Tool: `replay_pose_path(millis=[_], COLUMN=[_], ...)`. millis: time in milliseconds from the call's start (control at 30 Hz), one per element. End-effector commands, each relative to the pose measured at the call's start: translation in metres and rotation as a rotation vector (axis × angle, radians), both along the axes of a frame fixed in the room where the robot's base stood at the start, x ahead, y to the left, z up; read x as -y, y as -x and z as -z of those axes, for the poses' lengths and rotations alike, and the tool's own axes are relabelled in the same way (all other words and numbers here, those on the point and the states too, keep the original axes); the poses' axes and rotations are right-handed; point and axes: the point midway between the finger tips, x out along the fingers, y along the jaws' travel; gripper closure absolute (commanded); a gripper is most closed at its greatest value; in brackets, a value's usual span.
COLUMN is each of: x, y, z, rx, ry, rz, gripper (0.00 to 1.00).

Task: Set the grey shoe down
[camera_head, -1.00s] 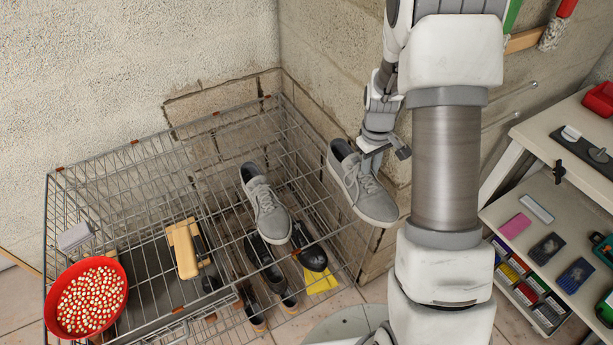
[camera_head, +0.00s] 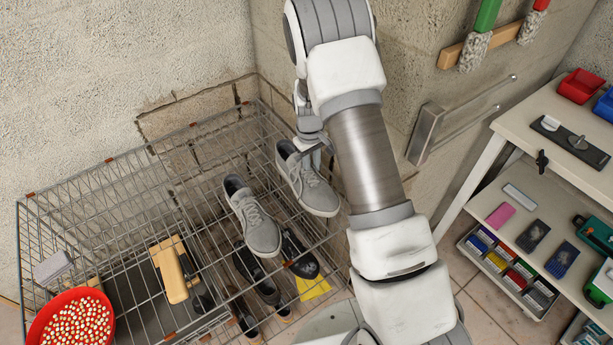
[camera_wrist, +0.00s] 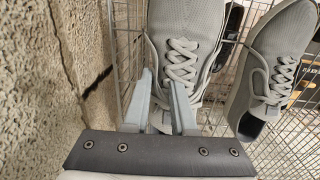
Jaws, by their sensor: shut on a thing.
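A grey shoe (camera_head: 310,187) with pale laces is in my gripper, over the right part of the wire rack top. In the wrist view this shoe (camera_wrist: 188,22) has my gripper (camera_wrist: 163,80) shut on its near end, by the opening. In the head view my arm partly covers the gripper (camera_head: 318,148). I cannot tell whether the sole touches the wires. A matching grey shoe (camera_head: 254,222) stands on the rack top just to its left, a small gap apart; it also shows in the wrist view (camera_wrist: 277,55).
The wire rack (camera_head: 95,175) holds dark shoes (camera_head: 257,275) below its top. A tan brush-like item (camera_head: 173,270) and a red bowl (camera_head: 72,322) are at its left. A rough wall stands close behind. A white shelf unit (camera_head: 480,180) is at right.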

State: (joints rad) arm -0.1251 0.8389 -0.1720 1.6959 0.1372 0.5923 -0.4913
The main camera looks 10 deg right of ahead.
Motion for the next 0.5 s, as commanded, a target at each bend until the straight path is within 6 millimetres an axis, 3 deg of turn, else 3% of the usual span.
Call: replay_pose_path(millis=[267,500], x=[-0.012,-0.012], y=[-0.012,-0.011], z=[0.015,0.047], rx=[-0.001,-0.001], ry=[0.001,0.0], rz=[0.0,0.001], gripper=[1.0,1.0])
